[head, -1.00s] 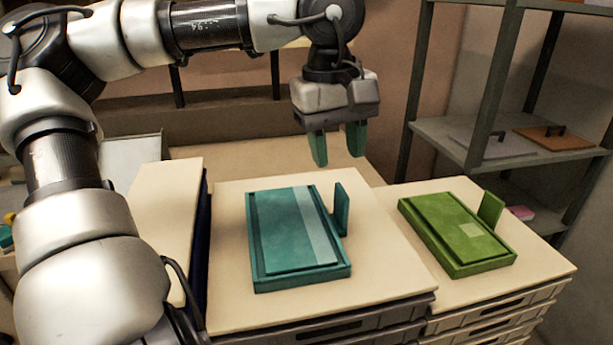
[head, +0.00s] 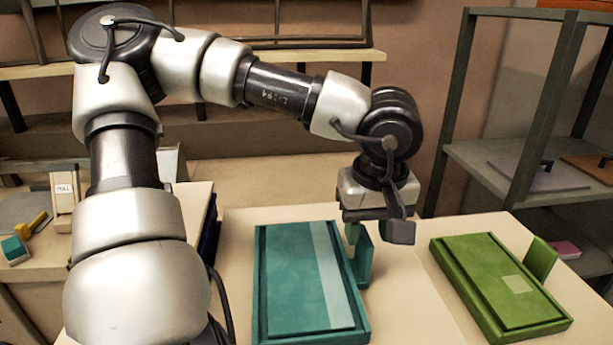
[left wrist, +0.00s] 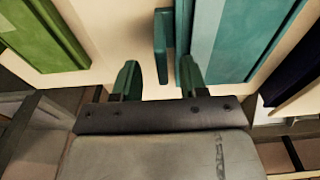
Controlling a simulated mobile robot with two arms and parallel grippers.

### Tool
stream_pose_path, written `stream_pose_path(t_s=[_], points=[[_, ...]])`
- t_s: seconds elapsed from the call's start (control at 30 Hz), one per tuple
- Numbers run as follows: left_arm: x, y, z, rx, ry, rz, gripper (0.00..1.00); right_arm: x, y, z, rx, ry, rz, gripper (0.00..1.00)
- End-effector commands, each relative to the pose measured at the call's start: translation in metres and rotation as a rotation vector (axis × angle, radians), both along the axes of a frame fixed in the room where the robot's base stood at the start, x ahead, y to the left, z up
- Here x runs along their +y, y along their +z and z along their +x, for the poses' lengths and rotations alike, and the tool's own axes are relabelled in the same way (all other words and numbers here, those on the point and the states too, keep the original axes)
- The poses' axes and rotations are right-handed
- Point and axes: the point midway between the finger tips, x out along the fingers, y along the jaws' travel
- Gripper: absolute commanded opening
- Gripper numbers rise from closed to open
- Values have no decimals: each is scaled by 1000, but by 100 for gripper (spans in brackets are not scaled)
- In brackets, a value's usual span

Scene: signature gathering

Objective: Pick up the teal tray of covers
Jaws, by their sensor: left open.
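The teal tray (head: 262,290) lies flat on a pale board, with flat teal covers and a lighter strip inside it. Its upright teal handle tab (head: 362,262) stands at the tray's right side. My left gripper (head: 376,236) is open and empty, pointing down at the tab in the head view. In the left wrist view the tab (left wrist: 163,45) stands just beyond the open green fingers (left wrist: 158,80), in line with the gap between them. Whether the fingertips overlap the tab is hard to tell. My right gripper is not in view.
A green tray (head: 470,294) with its own upright tab lies to the right on another pale board. A metal shelf (head: 480,160) holds a grey tray (head: 540,177) at the back right. Small items, including a yellow one (head: 38,222), lie at the far left.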

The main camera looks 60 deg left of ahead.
Motion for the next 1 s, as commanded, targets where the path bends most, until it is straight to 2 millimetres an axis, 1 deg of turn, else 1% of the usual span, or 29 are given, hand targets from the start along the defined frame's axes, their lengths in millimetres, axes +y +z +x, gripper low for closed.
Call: stream_pose_path(t_s=[0.03,0.1,0.2,0.3,0.47,0.73,0.77,1.0], points=[[2,-5,-2,7,0,-2,43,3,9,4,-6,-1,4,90],[3,-16,-1,6,0,0,43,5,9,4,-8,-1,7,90],[4,-25,0,2,0,0,43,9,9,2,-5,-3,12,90],[4,-28,1,0,1,-1,43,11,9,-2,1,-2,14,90],[4,-28,1,0,1,0,43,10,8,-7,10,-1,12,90],[4,-28,1,0,1,0,1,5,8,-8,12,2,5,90],[4,-28,1,0,1,0,0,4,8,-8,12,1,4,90],[4,-27,1,0,0,0,0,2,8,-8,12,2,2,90]])
